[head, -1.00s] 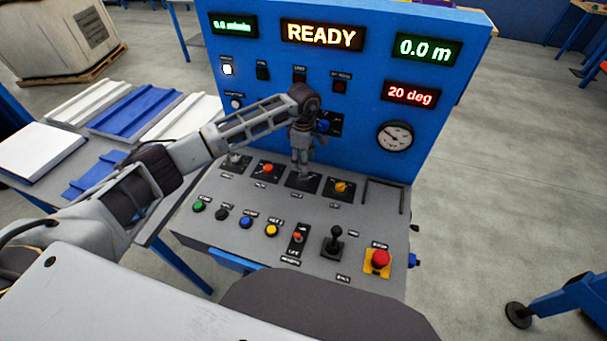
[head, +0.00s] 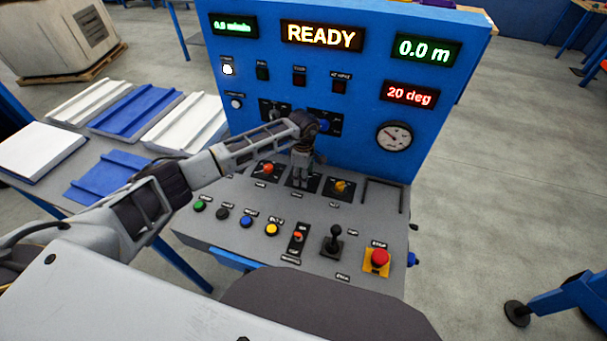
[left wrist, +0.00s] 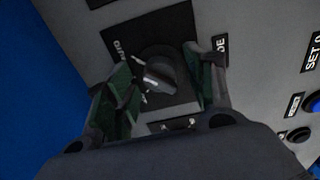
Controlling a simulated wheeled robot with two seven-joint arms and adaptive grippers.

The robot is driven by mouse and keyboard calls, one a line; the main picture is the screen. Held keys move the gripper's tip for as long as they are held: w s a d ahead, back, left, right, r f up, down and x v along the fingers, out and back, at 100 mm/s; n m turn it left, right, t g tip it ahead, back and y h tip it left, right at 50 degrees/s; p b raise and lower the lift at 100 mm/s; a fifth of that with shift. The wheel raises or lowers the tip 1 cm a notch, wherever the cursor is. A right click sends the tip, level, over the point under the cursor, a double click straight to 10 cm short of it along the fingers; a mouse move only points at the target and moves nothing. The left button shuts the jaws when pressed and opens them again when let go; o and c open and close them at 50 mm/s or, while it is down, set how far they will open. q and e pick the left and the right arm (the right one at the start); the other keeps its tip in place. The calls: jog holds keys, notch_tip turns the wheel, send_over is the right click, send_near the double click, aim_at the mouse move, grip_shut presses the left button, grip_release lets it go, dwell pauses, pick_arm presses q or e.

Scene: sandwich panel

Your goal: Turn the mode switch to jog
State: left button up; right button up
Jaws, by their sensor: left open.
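The mode switch (left wrist: 160,73) is a dark grey rotary knob on a black square plate (left wrist: 140,37) in the left wrist view. Part of an AUTO label shows on the plate, and a label ending in DE is beside it. My left gripper (left wrist: 162,82) is open, with one green-padded finger on each side of the knob. I cannot tell whether the fingers touch it. In the head view my left gripper (head: 301,180) points down over the third plate of the console's rotary row and hides its knob. My right gripper is not in view.
A red-topped knob (head: 267,168) and a yellow knob (head: 341,187) flank the gripper. Nearer are several push buttons, a black joystick (head: 334,240) and a red stop button (head: 380,257). The blue upright panel (head: 365,150) stands just behind, its display reading READY.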

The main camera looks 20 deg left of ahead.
pick_arm(q)
jog(key=shift+c, duration=1.2)
jog(key=c, duration=0.8)
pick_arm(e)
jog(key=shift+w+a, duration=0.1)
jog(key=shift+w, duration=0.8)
